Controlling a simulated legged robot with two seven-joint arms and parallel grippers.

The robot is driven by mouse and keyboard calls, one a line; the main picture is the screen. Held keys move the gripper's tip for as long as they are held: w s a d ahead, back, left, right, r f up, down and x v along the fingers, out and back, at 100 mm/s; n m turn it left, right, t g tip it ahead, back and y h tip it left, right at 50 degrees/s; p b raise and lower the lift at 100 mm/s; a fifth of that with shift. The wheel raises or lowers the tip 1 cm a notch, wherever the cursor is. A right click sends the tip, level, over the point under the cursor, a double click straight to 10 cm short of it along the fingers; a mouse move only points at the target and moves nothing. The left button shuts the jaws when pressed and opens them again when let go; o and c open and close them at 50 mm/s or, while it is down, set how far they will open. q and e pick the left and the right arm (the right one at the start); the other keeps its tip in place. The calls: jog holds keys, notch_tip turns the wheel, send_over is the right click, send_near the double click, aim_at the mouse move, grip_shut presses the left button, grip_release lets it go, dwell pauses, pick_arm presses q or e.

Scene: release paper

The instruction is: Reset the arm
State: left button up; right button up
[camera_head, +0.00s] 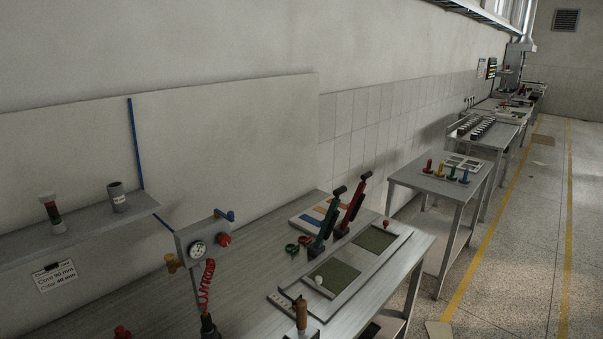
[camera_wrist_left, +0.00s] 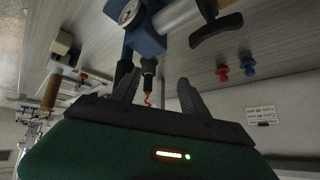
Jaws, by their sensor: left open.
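My left gripper (camera_wrist_left: 159,77) shows in the left wrist view, its two dark fingers apart. A black-tipped nozzle and a bit of red line (camera_wrist_left: 147,98) appear between or behind the fingers; I cannot tell how far off they are. No object is clearly held. Neither arm shows in the head view, and my right gripper is in no view. The wrist picture looks inverted.
A grey bench (camera_head: 255,268) holds a gauge box (camera_head: 197,246), a red coiled hose (camera_head: 206,285), red and green lever tools (camera_head: 351,207) and a tray (camera_head: 342,272). A blue gauge unit (camera_wrist_left: 146,35) shows in the wrist view. The right aisle floor (camera_head: 500,260) is clear.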

pick_arm(q)
jog(key=s+d+f+g+h, duration=0.15)
jog(key=s+d+g, duration=0.35)
jog(key=s+d, duration=0.85)
notch_tip(320, 180, down, 9)
jog(key=s+a+b, duration=0.1)
jog(key=b, duration=0.8)
jog(key=shift+s+a+f, duration=0.2)
jog(key=shift+s, duration=0.2)
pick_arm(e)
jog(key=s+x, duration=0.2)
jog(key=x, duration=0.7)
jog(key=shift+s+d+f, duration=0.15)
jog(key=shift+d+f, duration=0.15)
pick_arm(q)
jog(key=shift+a, duration=0.15)
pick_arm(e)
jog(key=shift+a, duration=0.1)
